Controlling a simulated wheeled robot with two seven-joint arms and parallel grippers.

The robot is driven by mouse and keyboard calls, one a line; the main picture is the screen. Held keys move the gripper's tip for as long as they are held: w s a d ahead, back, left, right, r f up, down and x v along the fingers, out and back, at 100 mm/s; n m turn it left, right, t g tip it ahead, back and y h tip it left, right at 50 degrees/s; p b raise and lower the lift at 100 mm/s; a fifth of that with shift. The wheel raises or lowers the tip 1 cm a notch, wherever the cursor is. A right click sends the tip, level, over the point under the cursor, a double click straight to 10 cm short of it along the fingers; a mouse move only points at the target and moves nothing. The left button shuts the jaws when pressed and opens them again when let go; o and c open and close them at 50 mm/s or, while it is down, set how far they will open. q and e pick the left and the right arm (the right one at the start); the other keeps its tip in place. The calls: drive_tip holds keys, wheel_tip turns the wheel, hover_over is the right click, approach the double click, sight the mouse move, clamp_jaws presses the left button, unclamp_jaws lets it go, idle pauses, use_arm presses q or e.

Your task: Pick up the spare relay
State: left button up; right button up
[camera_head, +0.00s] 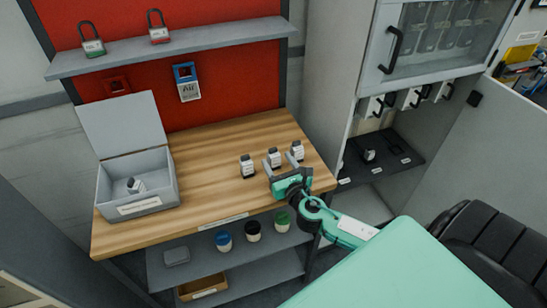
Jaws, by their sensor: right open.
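Three small white-and-dark relay-like blocks stand in a row near the right end of the wooden bench: a left one (247,167), a middle one (273,156) and a right one (297,150). I cannot read their labels, so I cannot tell which is the spare relay. My right gripper (280,165) is open at the bench's right front. Its fingers point at the middle block, one on each side of its near end. I cannot tell whether they touch it. A similar small block (135,185) lies in the open grey box. My left gripper is not in view.
The grey box (140,207) with raised lid stands on the bench's (205,190) left. Its middle is clear. A lower shelf (200,258) holds several jars. Padlocks stand on an upper shelf (200,42). A cabinet (335,80) rises at right, with a small part (369,155) on its dark shelf.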

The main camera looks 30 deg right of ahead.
sight(271, 149)
drive_tip(key=shift+w+r, duration=0.1)
drive_tip(key=shift+w, duration=0.25)
drive_tip(key=w, duration=0.2)
drive_tip(key=w+d+p, duration=0.1)
drive_tip(key=w, duration=0.1)
drive_tip(key=shift+w+r+p, duration=0.1)
drive_tip(key=shift+w+p, duration=0.2)
drive_tip(key=shift+w, duration=0.1)
drive_tip(key=c, duration=1)
drive_tip(key=shift+c, duration=0.4)
drive_tip(key=shift+r, duration=0.1)
